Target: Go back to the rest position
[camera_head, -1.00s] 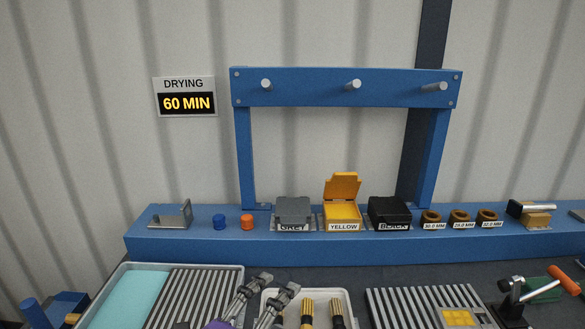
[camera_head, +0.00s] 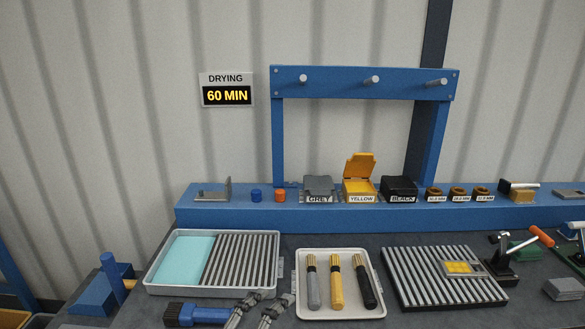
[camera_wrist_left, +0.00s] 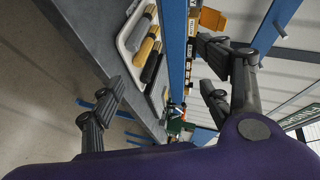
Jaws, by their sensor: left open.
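My left gripper (camera_head: 278,297) reaches up from the bottom edge of the head view, left of the white tray (camera_head: 302,312). Its dark fingers are spread and empty; they also show apart in the left wrist view (camera_wrist_left: 158,80). In the tray lie a grey coupler (camera_head: 312,285), a yellow coupler (camera_head: 336,285) and a black coupler (camera_head: 364,285), side by side with brass-coloured ends away from me. The tray with these parts also shows in the left wrist view (camera_wrist_left: 124,40). My right gripper is not in view.
A tray with a teal pad and ribbed rack (camera_head: 232,262) stands left, a blue brush (camera_head: 197,314) in front. A ribbed rack (camera_head: 425,280) and toggle clamp (camera_head: 503,262) stand right. Behind, a blue ledge (camera_head: 320,216) holds an open yellow box (camera_head: 360,186) and closed grey and black boxes.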

